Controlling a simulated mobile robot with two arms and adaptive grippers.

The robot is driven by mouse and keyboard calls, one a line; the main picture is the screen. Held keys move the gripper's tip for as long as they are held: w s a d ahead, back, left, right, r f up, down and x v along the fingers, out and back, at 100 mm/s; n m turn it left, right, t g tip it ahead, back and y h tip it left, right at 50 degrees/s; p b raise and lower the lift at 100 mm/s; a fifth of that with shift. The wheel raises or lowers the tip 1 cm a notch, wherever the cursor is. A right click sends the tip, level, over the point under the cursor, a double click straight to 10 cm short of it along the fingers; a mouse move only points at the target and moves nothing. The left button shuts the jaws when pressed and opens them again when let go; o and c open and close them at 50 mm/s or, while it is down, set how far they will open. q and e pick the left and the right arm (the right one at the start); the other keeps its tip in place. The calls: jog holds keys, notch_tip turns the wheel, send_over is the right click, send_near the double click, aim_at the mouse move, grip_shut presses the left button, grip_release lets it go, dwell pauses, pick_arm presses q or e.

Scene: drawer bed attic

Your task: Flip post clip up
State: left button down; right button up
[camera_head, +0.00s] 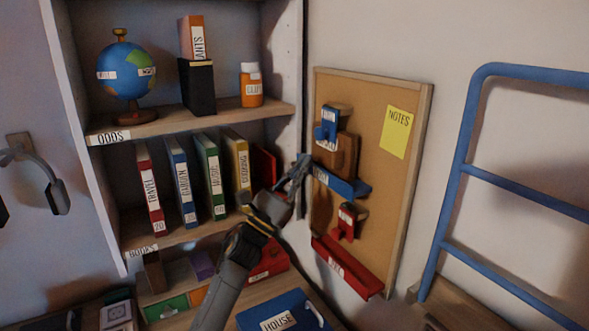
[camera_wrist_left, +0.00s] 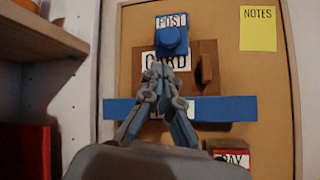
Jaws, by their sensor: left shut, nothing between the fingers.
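The blue post clip (camera_head: 328,124) is on the upper part of the corkboard (camera_head: 378,160). In the left wrist view the clip (camera_wrist_left: 172,42) shows its POST label and a round blue knob in front of the brown card (camera_wrist_left: 205,66). My left gripper (camera_head: 304,160) is at the board's left edge in the head view. In the left wrist view its shut fingertips (camera_wrist_left: 164,68) are just below the clip, over the card's label, holding nothing. I cannot tell whether they touch the clip. My right gripper is not in view.
A blue ledge (camera_head: 340,183) lies below the card. A red clip (camera_head: 347,222) and a red ledge (camera_head: 347,268) are lower on the board. A yellow note (camera_head: 394,132) is at its upper right. Shelves with books (camera_head: 183,190) stand left; a blue ladder (camera_head: 455,180) stands right.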

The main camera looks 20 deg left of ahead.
aim_at(324, 126)
pick_arm(q)
jog(key=p+x, duration=0.1)
jog(key=x, duration=0.4)
jog(key=shift+p, duration=0.35)
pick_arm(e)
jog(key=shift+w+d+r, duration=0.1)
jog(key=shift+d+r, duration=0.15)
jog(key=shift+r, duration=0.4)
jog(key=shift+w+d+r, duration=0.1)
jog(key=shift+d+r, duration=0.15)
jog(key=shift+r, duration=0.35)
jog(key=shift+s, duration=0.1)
pick_arm(q)
jog(key=shift+w+r, duration=0.1)
jog(key=shift+w, duration=0.05)
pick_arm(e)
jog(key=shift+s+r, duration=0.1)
